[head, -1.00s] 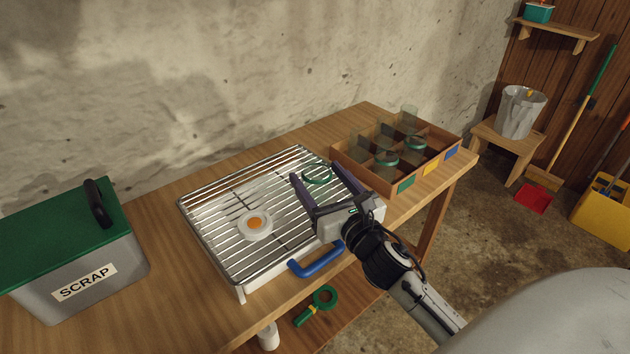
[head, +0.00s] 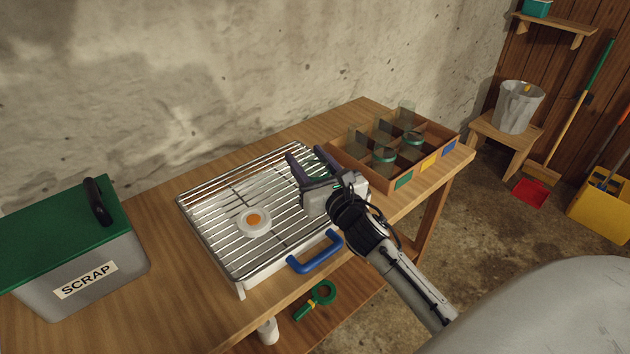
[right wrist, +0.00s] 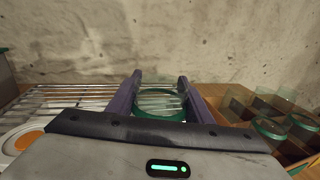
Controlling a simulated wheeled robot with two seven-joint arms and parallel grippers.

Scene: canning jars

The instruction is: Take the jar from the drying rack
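The jar (right wrist: 159,102) is clear glass with a green rim. In the right wrist view it fills the gap between the two purple fingers of my right gripper (right wrist: 160,90), which appear to touch it on both sides. I cannot tell whether the jar still touches the rack bars. My left gripper is not in view.
Right of the rack is a divided wooden crate (head: 375,183) with several green-rimmed jars. A grey scrap bin (head: 85,280) stands left. Bare wall is behind.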

